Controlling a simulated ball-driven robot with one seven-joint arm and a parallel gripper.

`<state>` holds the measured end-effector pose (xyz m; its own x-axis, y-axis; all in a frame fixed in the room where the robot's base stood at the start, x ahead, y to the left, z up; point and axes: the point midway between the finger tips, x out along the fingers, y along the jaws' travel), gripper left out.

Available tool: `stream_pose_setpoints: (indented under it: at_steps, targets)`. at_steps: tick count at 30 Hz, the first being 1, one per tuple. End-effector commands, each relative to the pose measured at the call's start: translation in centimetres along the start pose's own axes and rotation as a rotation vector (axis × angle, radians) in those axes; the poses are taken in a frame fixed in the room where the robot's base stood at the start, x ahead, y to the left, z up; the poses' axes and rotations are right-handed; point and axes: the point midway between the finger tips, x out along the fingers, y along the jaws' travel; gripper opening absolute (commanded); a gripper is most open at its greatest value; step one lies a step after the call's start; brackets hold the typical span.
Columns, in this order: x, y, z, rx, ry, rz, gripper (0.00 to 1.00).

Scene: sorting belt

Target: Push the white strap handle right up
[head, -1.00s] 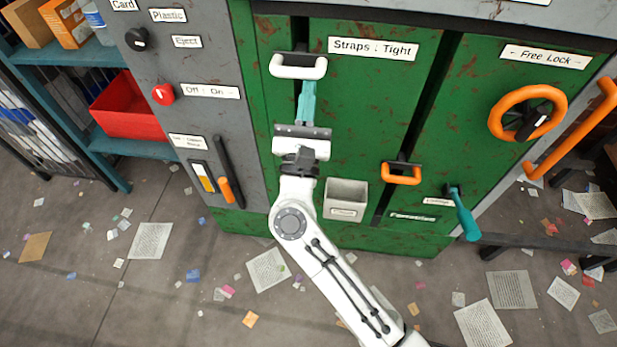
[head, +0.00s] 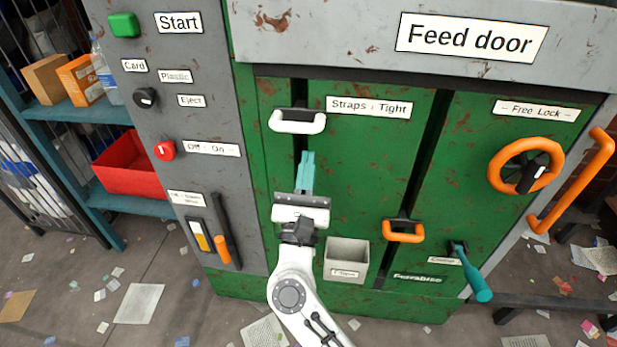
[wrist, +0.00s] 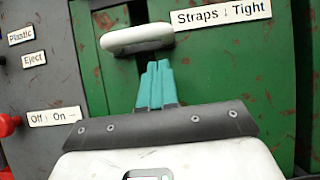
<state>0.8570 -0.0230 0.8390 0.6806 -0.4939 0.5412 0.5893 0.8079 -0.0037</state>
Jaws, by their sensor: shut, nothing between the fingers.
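The white strap handle (head: 297,121) is a rounded bar at the top of a dark vertical slot in the green machine front, left of the "Straps ↓ Tight" label (head: 368,107). It also shows in the wrist view (wrist: 137,39). My gripper (head: 307,157) has teal fingers held together with nothing between them. It points up and sits below the handle, with a visible gap between the fingertips and the bar. In the wrist view the fingertips (wrist: 158,64) are just under the right part of the handle.
An orange handle (head: 403,236) sits low in a second slot to the right. A grey bin (head: 346,259), an orange wheel (head: 525,166) and a teal lever (head: 472,275) are also on the front. The grey panel with buttons stands left.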

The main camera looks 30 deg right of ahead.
Motion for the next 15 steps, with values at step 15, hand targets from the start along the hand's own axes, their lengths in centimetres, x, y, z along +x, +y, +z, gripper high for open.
stream_pose_setpoints:
  at_steps: [15]
  targets:
    - [-9.2,0.1,-0.8,0.000,0.002,0.003,0.00]
